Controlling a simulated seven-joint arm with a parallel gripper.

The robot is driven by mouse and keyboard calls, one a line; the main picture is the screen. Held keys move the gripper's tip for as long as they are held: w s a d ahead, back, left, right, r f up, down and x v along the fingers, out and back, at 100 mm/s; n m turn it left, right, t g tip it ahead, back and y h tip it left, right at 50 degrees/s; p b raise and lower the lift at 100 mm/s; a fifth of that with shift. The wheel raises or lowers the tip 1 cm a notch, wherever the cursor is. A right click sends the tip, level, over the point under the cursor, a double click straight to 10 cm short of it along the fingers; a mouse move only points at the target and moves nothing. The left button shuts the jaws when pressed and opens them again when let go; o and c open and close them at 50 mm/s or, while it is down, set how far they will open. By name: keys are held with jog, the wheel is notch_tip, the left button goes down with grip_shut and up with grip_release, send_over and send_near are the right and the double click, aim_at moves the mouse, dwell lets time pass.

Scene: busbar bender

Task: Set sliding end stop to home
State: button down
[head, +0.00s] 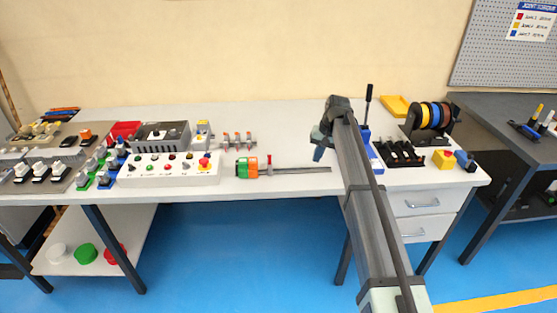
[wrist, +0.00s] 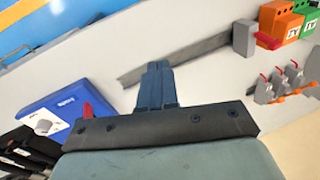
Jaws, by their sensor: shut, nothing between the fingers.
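The likely sliding end stop is a small grey block with a red lever (head: 269,162). It stands at the left end of a flat grey rail (head: 305,170), beside an orange and green unit (head: 245,167). In the wrist view the grey block (wrist: 243,38) is at the upper right, and the rail (wrist: 185,55) runs down from it toward my fingers. My gripper (head: 318,154) is above the table near the rail's right end. In the wrist view its fingers (wrist: 157,70) are together and empty, and cover part of the table by the rail's near end.
A blue bender base (wrist: 60,108) with a tall black lever (head: 368,100) stands right of my gripper, partly hidden by my arm. A control box (head: 170,170) and several red-levered clamps (head: 237,141) are to the left. Bare table lies behind the rail.

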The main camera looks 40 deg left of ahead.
aim_at(270, 156)
jog(key=s+a+r+n+y, duration=0.2)
jog(key=a+n+y, duration=0.1)
jog(key=a+y, duration=0.2)
jog(key=x, duration=1)
jog(key=shift+w+a+r, duration=0.1)
jog(key=shift+w, duration=0.05)
jog(key=shift+s+a+r, duration=0.1)
jog(key=shift+s+a, duration=0.6)
jog(key=shift+s, duration=0.15)
jog(key=shift+s+a, duration=0.6)
jog(key=shift+a, duration=0.05)
jog(key=shift+s+a, duration=1.55)
jog(key=shift+s, duration=0.05)
